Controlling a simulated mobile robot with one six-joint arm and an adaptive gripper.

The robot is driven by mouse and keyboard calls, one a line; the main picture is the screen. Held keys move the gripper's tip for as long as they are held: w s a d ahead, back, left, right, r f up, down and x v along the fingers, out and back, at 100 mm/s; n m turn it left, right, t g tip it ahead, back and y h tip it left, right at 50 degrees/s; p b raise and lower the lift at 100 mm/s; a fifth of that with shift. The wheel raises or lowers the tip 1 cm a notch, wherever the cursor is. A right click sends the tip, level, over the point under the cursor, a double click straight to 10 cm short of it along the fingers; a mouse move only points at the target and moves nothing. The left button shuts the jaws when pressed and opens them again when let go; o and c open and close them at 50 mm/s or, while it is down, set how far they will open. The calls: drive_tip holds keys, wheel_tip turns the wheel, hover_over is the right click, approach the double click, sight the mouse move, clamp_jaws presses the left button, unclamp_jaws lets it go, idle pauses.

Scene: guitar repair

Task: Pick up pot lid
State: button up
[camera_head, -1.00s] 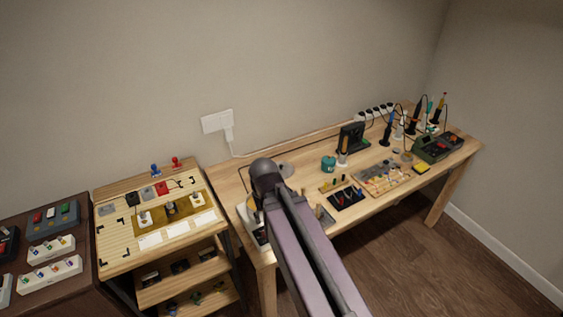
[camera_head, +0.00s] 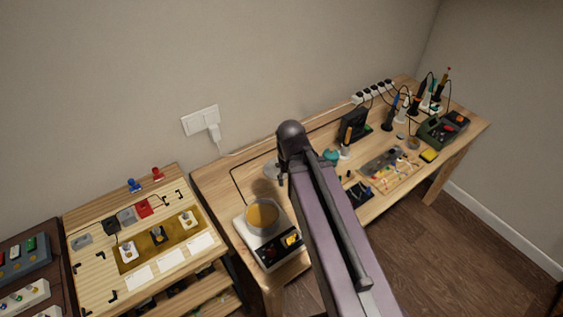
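A grey round disc, which looks like the pot lid (camera_head: 271,170), lies on the wooden workbench (camera_head: 222,182) behind the pot. My arm hides part of its right side. The open pot (camera_head: 262,214) holds an amber-coloured content and stands on a white hot plate (camera_head: 251,242) at the bench's left end. My arm reaches up the middle of the view, just right of the pot and the disc.
A left stand (camera_head: 88,239) holds switches and small parts. Right of my arm are a teal container (camera_head: 331,155), a small parts board (camera_head: 388,168), a dark upright device (camera_head: 354,126), soldering tools and a green device (camera_head: 442,131). A wall socket with a plug (camera_head: 202,121) is behind.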

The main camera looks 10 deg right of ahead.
drive_tip(key=shift+w+d, duration=0.25)
drive_tip(key=shift+d, duration=0.25)
drive_tip(key=shift+o, duration=0.9)
drive_tip(key=shift+w, duration=0.15)
drive_tip(key=w+f+b, duration=0.2)
drive_tip(key=w, duration=0.9)
drive_tip(key=w+d+f+b, duration=0.1)
drive_tip(key=w+f+b, duration=0.2)
drive_tip(key=w, duration=0.8)
drive_tip(key=shift+w+f+b, duration=0.35)
drive_tip(key=shift+w, duration=0.05)
drive_tip(key=shift+f, duration=0.15)
drive_tip(key=b, duration=0.9)
approach(271, 168)
drive_tip(key=d+f, duration=0.1)
drive_tip(key=d, duration=0.1)
drive_tip(key=d+f, duration=0.1)
drive_tip(key=shift+s+f, duration=0.25)
drive_tip(key=shift+f, duration=0.1)
